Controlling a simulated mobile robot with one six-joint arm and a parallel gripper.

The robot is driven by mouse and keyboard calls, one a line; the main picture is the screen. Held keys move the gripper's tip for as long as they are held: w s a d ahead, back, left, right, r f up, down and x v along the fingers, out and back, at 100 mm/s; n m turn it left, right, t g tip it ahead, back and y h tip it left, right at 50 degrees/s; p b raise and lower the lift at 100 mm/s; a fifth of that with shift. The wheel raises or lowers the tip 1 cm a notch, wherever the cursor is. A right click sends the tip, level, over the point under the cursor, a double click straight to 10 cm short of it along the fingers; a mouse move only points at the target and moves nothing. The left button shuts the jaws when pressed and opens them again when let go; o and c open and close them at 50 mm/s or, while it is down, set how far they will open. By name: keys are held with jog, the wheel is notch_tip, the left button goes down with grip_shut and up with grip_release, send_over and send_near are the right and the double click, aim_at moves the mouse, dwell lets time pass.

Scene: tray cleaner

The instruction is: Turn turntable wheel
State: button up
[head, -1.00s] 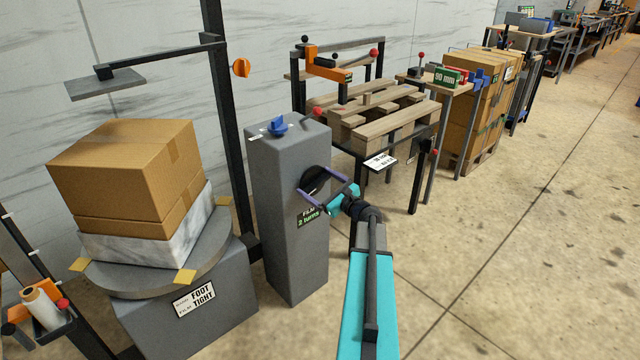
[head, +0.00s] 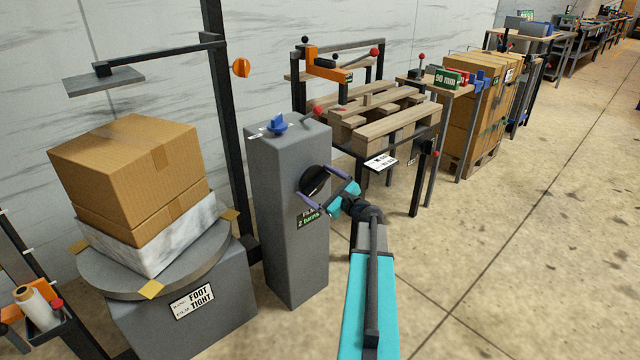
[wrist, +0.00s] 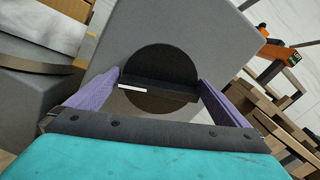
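The turntable wheel (head: 313,180) is a black disc with a raised crossbar on the front of a grey pillar (head: 287,215). It also shows in the wrist view (wrist: 158,61), with a white mark on the bar. My gripper (head: 312,184) is at the wheel, its purple fingers spread wide. In the wrist view my gripper (wrist: 160,82) has one finger against each end of the crossbar, which spans between them.
The pillar has a blue knob (head: 277,122) and a red-tipped lever (head: 317,111) on top. A black post (head: 228,140) with an arm stands behind the turntable. Pallets (head: 385,115) on a stand are behind the pillar. The floor at right is clear.

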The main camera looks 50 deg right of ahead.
jog(key=s+a, duration=0.1)
jog(key=s, duration=1.2)
jog(key=shift+s, duration=0.4)
